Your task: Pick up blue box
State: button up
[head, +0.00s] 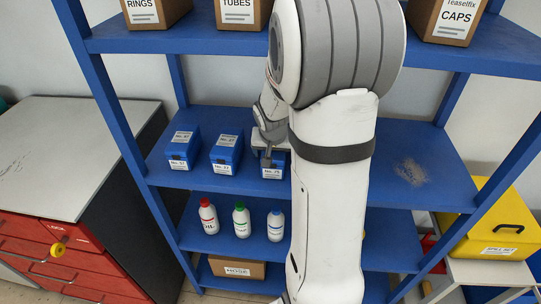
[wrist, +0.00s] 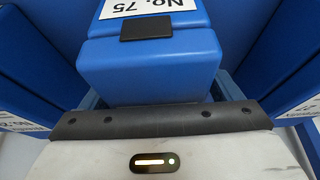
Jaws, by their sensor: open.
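Blue boxes with white labels stand in a row on the middle shelf in the head view: a left one (head: 181,150), a middle one (head: 226,154) and a right one (head: 271,168). My gripper (head: 270,146) is over the right box and hides part of it; my arm hides what lies farther right. In the wrist view a blue box (wrist: 150,65), with an upside-down "No. 75" label and a dark latch, is right in front of the gripper's dark edge. The gripper is open; its fingers are hard to make out, and contact cannot be told.
More blue shapes with white labels flank the box closely in the wrist view, left (wrist: 30,70) and right (wrist: 290,60). Cardboard boxes (head: 451,22) sit on the shelf above. Bottles (head: 241,220) stand below.

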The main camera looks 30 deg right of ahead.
jog(key=shift+f, duration=0.2)
dwell(0.5)
jog(key=c, duration=1.4)
